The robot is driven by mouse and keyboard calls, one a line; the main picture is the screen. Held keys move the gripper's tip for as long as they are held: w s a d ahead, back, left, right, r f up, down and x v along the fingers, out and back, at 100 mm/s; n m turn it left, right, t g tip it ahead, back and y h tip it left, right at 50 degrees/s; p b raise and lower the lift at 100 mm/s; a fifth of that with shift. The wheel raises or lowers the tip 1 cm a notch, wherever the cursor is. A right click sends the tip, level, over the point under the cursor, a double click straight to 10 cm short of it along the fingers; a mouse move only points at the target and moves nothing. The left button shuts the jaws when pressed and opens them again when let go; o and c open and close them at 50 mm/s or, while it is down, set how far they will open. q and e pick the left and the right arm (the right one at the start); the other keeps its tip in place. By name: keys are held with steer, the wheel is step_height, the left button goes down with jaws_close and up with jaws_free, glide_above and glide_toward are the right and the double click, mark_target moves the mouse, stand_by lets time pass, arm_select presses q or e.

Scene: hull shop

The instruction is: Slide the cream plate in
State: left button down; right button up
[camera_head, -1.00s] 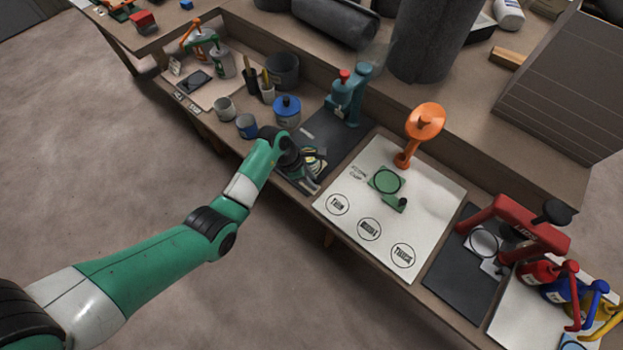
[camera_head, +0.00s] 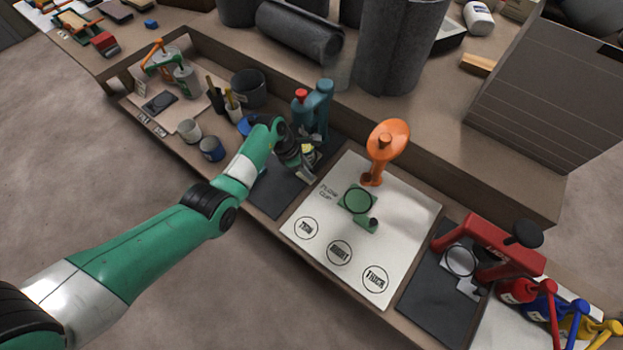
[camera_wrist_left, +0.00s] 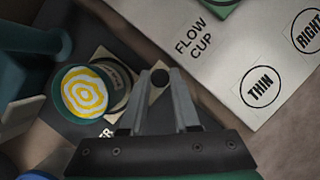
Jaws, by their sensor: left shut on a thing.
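My left gripper (camera_head: 298,165) is at the teal press-like stand (camera_head: 316,110) on the dark mat. The cream plate (camera_wrist_left: 127,92) shows as a tan piece beside the fingers and seems joined to this knob; the join is hidden. A round disc with yellow and white rings in a green rim (camera_wrist_left: 84,92) lies left of the fingers, close to the stand, which also shows in this view (camera_wrist_left: 35,42). My right gripper is not in view.
Right of the mat lies a white board (camera_head: 395,225) with an orange stand (camera_head: 386,150) and a green flow-cup base (camera_head: 358,200). Cups and a blue-lidded can (camera_head: 248,124) stand left. A red device (camera_head: 485,245) is at right. The dark mat's front (camera_head: 277,192) is clear.

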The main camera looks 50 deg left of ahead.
arm_select(q)
steer(key=shift+f, duration=0.1)
steer(key=c, duration=1)
jaws_free()
steer(key=o, duration=0.3)
steer(key=shift+w, duration=0.3)
steer(key=shift+o, duration=0.2)
steer(key=shift+s, duration=0.1)
steer(key=p+v, duration=0.7)
steer(key=v, duration=0.4)
steer(key=shift+s+r+p, duration=0.2)
steer(key=shift+r+p, duration=0.15)
steer(key=shift+p, duration=0.05)
steer(key=shift+a, duration=0.15)
